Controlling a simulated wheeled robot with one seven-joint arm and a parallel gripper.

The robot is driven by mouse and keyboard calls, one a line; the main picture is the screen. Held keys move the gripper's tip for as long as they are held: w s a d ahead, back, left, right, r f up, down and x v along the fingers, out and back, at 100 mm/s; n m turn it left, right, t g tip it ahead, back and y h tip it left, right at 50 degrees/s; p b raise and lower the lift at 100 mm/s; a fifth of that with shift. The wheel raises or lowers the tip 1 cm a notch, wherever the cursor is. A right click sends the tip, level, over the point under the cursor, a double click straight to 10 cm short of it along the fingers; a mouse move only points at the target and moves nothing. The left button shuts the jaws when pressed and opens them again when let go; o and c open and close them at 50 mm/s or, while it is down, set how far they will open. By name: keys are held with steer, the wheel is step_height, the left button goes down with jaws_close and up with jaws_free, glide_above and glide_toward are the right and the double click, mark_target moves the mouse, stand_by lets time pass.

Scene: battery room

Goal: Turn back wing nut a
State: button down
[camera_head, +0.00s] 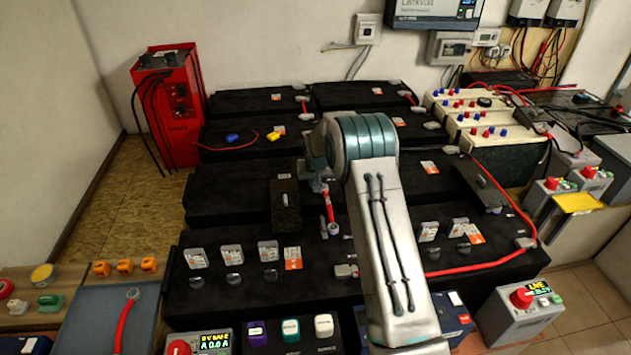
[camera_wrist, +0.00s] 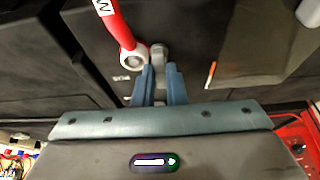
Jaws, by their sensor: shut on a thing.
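My gripper (camera_head: 318,184) hangs over the black battery blocks in the middle of the head view. In the wrist view its two blue fingers (camera_wrist: 160,70) are closed on a small grey piece, which I take to be wing nut a (camera_wrist: 158,51). Its wings are not clear. A red cable (camera_wrist: 112,22) ends in a ring lug (camera_wrist: 133,56) just left of the nut. I cannot tell whether the lug sits under the nut. In the head view the red cable (camera_head: 328,206) shows just below my gripper, and the nut is hidden there.
Black batteries (camera_head: 235,188) surround my gripper. A black block with a pale handle (camera_head: 285,205) stands close to its left. Clear covers (camera_head: 232,255) stand along the front row. A long red cable (camera_head: 505,190) runs at right. A red charger (camera_head: 168,110) stands at the back left.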

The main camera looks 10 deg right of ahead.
steer(key=m+b, duration=0.1)
steer(key=m, duration=0.1)
steer(key=m+h+b, duration=0.1)
steer(key=m+b, duration=0.1)
steer(key=shift+a+f+h, duration=0.15)
steer(key=shift+a+h, duration=0.15)
steer(key=m+h, duration=0.1)
steer(key=m, duration=0.1)
steer(key=m+g+b, duration=0.1)
steer(key=m, duration=0.2)
steer(key=shift+w+a+m+g+h, duration=0.2)
steer(key=shift+m+g+h, duration=0.1)
steer(key=shift+h, duration=0.1)
steer(key=m, duration=0.2)
steer(key=m+g+h, duration=0.1)
steer(key=m, duration=0.1)
steer(key=shift+w+r+g+p, duration=0.15)
steer(key=shift+r+g+p, duration=0.05)
steer(key=shift+g+p, duration=0.1)
steer(key=shift+w+m+g+p, duration=0.15)
steer(key=shift+m+g+p, duration=0.55)
steer(key=shift+m, duration=1.3)
steer(key=c, duration=1.5)
jaws_free()
